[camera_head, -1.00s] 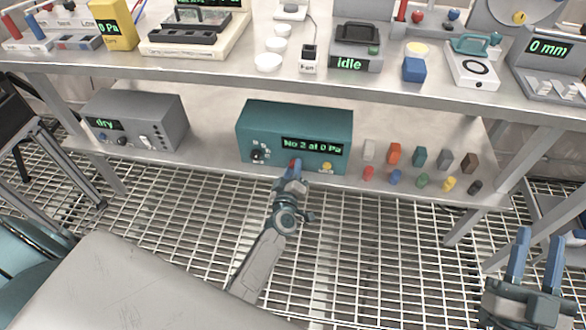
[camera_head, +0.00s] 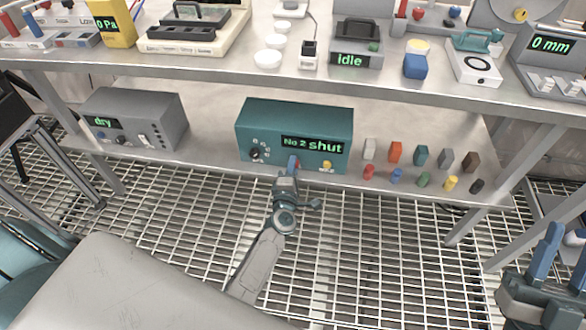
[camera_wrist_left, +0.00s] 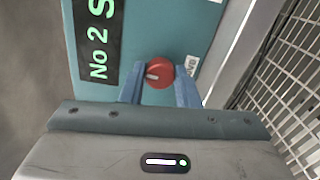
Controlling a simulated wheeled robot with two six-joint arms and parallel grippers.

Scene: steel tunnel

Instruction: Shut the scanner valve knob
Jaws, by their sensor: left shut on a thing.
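The scanner (camera_head: 250,125) is a teal box on the lower shelf, and its green display reads "No 2 shut". Its red valve knob (camera_wrist_left: 159,72) is round with a white mark, low on the front face. My left gripper (camera_head: 293,163) is at the knob, mostly hiding it in the head view. In the left wrist view, the blue fingers of my left gripper (camera_wrist_left: 159,85) are closed on both sides of the knob. My right gripper (camera_head: 556,262) is at the lower right edge, partly out of the picture, with its fingers apart and away from the scanner.
A black selector dial (camera_head: 254,153) and a yellow knob (camera_head: 327,165) are on the same front. A grey "dry" box (camera_head: 160,120) stands to the left, several small colored pieces to the right. The upper shelf edge (camera_head: 220,70) runs above. Open grating lies in front.

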